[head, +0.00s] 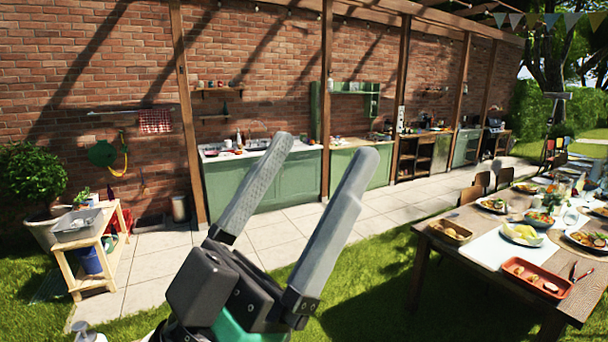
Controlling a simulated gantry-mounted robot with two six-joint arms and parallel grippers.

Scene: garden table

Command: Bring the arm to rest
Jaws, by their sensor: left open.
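My left gripper (316,162) is raised in the lower middle of the head view. Its two long grey fingers point up and are spread apart, with nothing between them. It is in the air over the grass, left of the dining table (429,252), and appears to touch nothing. My right gripper does not show in this view.
The table holds plates of food, an orange-red tray (537,279) and a white board (494,251). A wooden side stand (72,286) with a grey tub (77,226) is at the left. Green cabinets (262,182) line the brick wall. Paving and grass between are open.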

